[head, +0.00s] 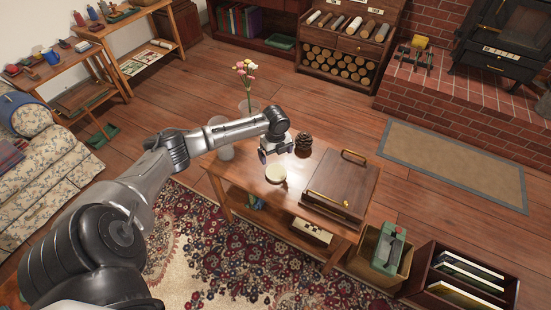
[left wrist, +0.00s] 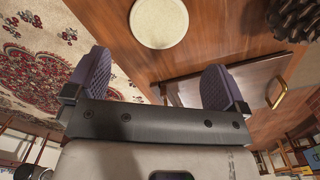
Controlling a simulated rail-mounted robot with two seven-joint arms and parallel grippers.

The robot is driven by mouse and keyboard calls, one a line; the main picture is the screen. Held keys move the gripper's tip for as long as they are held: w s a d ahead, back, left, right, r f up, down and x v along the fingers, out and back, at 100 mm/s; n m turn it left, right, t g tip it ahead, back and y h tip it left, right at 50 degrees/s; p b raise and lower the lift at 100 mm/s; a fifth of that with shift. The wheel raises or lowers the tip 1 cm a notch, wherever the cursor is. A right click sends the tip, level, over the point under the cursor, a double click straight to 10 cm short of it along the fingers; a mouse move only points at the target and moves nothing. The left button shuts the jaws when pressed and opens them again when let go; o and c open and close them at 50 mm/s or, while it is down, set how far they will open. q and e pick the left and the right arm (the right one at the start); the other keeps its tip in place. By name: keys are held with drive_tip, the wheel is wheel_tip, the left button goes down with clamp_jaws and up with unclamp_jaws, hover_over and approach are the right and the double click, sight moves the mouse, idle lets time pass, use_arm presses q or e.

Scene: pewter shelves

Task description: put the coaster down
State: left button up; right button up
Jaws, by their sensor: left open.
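A round cream coaster (head: 276,174) lies flat on the wooden table (head: 240,170). In the left wrist view the coaster (left wrist: 159,22) shows whole at the top, beyond the fingertips and apart from them. My left gripper (head: 269,157) is over the table, just behind the coaster in the head view. In the left wrist view its two purple fingers (left wrist: 157,72) are spread wide with nothing between them. My right gripper is not in view.
A pine cone (head: 303,141) stands on the table behind the coaster, close to my left gripper. A wooden case with brass handles (head: 343,184) takes up the table's right side. A vase of flowers (head: 248,105) stands at the back. The table's front left is clear.

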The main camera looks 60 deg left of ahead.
use_arm(q)
drive_tip(key=s+d+f+n, duration=0.2)
drive_tip(key=s+d+f, duration=0.15)
drive_tip(key=d, duration=0.55)
drive_tip(key=s+d+f+n+t+h, duration=0.1)
drive_tip(key=s+d+f, duration=0.1)
drive_tip(key=s+d, duration=0.45)
drive_tip(key=s+d+f+n, duration=0.2)
drive_tip(key=s+d, duration=0.1)
drive_tip(key=d, duration=0.8)
drive_tip(key=s+d+r+n+t, duration=0.1)
drive_tip(key=s+d+r+n, duration=0.1)
drive_tip(key=s+n, duration=0.3)
drive_tip(key=s+d+r+n+t, duration=0.1)
drive_tip(key=s+d+r+n, duration=0.2)
drive_tip(key=s+r+n, duration=0.2)
drive_tip(key=shift+s+d+n+t+y, duration=0.35)
drive_tip(key=shift+s+n, duration=0.25)
drive_tip(key=shift+s, duration=0.2)
